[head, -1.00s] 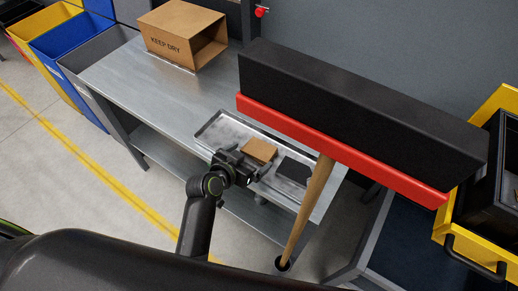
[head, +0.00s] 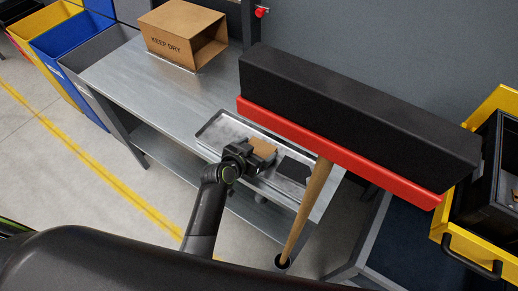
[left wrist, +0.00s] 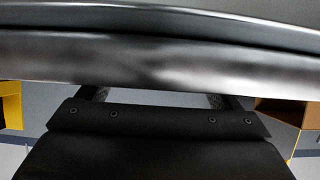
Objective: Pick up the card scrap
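The card scrap is a small flat brown piece (head: 263,145) in a shallow grey metal tray (head: 213,131) on the workbench. My left gripper (head: 260,159) is at the near side of the scrap and covers part of it in the head view. In the left wrist view its two fingers stand well apart, so it looks open. A grey metal band, likely the tray's edge (left wrist: 160,58), hides the fingertips there. I cannot tell whether the fingers touch the scrap. My right gripper is not in view.
A dark flat piece (head: 293,169) lies in the tray to the right. An upturned broom (head: 350,135) with a wooden handle stands close in front. A "KEEP DRY" carton (head: 180,38) sits on the bench (head: 135,75). Yellow containers are at the right.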

